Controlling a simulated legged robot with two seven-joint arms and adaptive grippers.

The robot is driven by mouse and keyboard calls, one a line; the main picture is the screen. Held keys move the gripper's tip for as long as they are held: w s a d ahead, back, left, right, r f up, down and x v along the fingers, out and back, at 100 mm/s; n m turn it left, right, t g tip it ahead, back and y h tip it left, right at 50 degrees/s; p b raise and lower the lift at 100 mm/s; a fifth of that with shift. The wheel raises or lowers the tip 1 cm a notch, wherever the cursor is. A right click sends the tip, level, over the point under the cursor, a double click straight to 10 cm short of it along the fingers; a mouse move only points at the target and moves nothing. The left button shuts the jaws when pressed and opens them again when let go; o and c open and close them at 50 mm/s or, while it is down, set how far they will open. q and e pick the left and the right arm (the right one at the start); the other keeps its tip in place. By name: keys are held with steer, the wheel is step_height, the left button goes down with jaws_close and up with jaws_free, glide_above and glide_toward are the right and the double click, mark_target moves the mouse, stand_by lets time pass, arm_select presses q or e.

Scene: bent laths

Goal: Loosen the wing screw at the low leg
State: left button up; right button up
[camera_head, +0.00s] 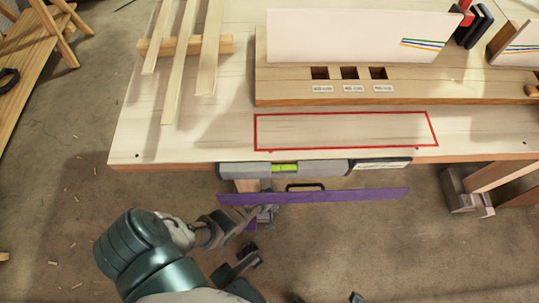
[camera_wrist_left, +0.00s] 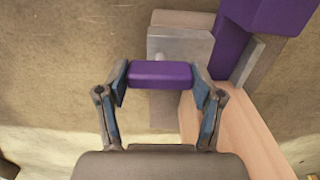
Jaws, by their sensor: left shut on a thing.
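In the left wrist view, a purple block-shaped wing screw (camera_wrist_left: 160,74) sits between the two fingers of my left gripper (camera_wrist_left: 160,84), which are shut on it from both sides. Behind it is a grey metal plate (camera_wrist_left: 178,45) beside the pale wooden leg (camera_wrist_left: 240,130). In the head view my left gripper (camera_head: 262,214) is below the table's front edge, next to a long purple bar (camera_head: 330,197). The gripper and bar hide most of the leg and screw there.
The wooden table (camera_head: 190,135) has a red-outlined rectangle (camera_head: 345,114) near its front. A spirit level (camera_head: 284,168) lies along the front edge. Pale laths (camera_head: 180,60) rest on a crossbar (camera_head: 160,46) at the left. Another leg with metal fittings (camera_head: 464,190) stands at the right.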

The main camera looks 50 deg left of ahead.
arm_select(q)
steer(key=o, duration=1.1)
steer(key=shift+w, duration=0.1)
steer(key=shift+o, duration=0.2)
steer(key=shift+r, duration=0.45)
step_height(320, 180, up, 11)
